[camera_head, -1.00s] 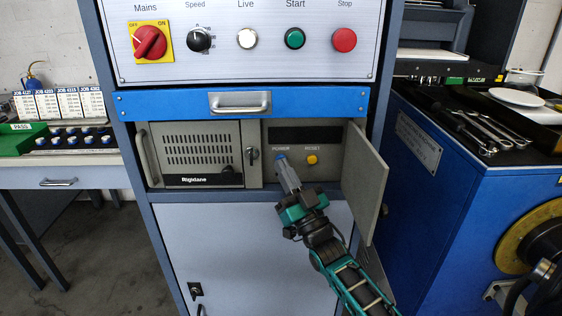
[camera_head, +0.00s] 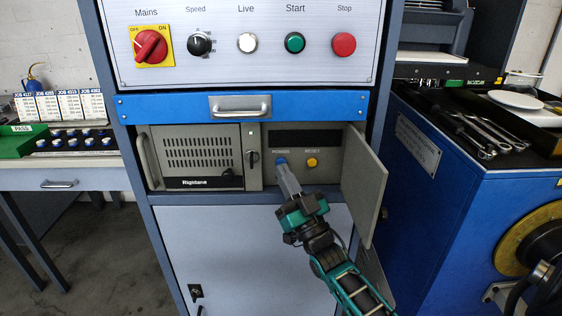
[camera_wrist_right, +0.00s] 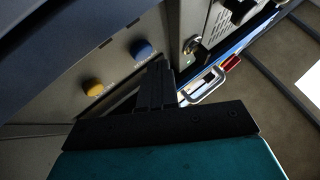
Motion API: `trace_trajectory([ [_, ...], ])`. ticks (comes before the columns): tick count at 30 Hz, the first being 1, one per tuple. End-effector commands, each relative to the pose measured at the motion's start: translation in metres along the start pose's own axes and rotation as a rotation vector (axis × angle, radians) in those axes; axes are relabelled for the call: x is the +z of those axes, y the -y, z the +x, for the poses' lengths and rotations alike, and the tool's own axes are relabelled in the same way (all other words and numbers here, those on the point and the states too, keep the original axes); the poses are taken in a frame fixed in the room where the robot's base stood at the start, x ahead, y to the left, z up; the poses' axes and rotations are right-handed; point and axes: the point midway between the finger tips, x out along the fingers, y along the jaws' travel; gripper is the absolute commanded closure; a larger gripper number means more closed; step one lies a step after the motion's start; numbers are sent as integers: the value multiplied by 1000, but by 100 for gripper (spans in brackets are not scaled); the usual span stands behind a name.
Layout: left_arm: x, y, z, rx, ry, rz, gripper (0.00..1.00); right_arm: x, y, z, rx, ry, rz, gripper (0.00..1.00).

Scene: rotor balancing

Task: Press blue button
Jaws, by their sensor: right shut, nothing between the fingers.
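The blue button (camera_head: 281,161) sits under the POWER label on the grey panel (camera_head: 332,163) behind the open small door. It also shows in the right wrist view (camera_wrist_right: 141,49). My right gripper (camera_head: 285,173) is shut and empty, its fingertips just below and in front of the blue button. In the head view the tips overlap the button's lower edge; I cannot tell whether they touch it. In the right wrist view the fingers (camera_wrist_right: 156,82) end a little short of the button. My left gripper is not in view.
A yellow RESET button (camera_head: 311,162) is right of the blue one. The open door (camera_head: 364,186) stands out at the right of the compartment. A key switch (camera_head: 253,157) is at the left. A blue drawer (camera_head: 165,106) with a handle is above.

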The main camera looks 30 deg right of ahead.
Motion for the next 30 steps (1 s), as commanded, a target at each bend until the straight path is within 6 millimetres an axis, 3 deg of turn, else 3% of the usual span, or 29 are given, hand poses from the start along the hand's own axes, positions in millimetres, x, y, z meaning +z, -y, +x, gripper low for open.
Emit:
trace_trajectory([
  [13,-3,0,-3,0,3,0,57,-4,4,-4,0,1,0,100],
  [30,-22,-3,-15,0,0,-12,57,-27,27,-36,0,0,-1,100],
])
